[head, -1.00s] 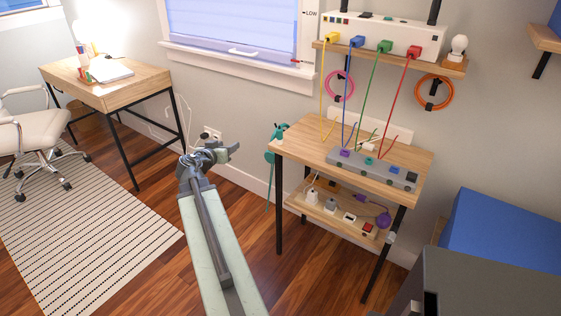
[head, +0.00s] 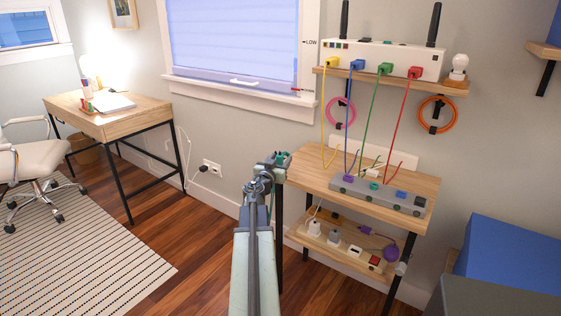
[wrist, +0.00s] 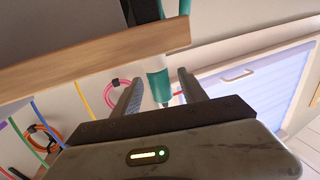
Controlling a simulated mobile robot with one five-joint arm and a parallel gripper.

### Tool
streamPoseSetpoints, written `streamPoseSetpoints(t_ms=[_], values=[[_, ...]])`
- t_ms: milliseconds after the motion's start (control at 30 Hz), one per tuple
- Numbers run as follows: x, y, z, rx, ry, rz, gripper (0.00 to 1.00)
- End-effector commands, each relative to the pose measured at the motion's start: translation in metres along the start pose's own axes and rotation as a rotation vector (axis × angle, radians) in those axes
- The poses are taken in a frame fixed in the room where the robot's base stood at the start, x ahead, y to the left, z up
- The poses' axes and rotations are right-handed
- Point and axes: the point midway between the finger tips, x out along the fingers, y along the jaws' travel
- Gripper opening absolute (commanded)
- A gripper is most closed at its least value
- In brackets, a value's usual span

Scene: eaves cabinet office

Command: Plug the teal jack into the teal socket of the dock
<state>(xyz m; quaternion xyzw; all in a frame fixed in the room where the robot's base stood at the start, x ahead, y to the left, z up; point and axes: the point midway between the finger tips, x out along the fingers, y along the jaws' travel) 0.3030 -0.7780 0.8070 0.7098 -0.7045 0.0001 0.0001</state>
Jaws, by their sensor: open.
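The teal jack (wrist: 158,85) hangs beside the left edge of the wooden table, with a dark strip and teal parts above it in the wrist view. My gripper (wrist: 160,78) is open, with one finger on either side of the jack; I cannot tell whether either touches it. In the head view my gripper (head: 274,160) is at the table's left corner and mostly covers the jack. The grey dock (head: 418,203) lies on the table to the right. Its teal socket (head: 373,186) is between a purple socket (head: 348,177) and a blue one (head: 400,195).
The wooden table (head: 318,180) has a lower shelf (head: 320,238) with plugs and adapters. Yellow, blue, green and red cables hang from a white router (head: 370,57) down behind the dock. A blue box (head: 510,250) stands at the right. Open floor lies left of the table.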

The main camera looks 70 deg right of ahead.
Motion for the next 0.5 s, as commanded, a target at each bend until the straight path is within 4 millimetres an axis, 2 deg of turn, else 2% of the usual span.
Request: streamPoseSetpoints(t_ms=[33, 133, 367, 467, 500], values=[[0.013, -0.002, -0.002, 0.0, 0.0, 0.001, 0.5], [0.029, -0.002, -0.001, 0.0, 0.0, 0.002, 0.5], [0.031, 0.0, -0.001, 0.0, 0.0, 0.001, 0.5], [0.031, 0.0, -0.001, 0.0, 0.0, 0.001, 0.25], [0.031, 0.0, -0.001, 0.0, 0.0, 0.001, 0.14]])
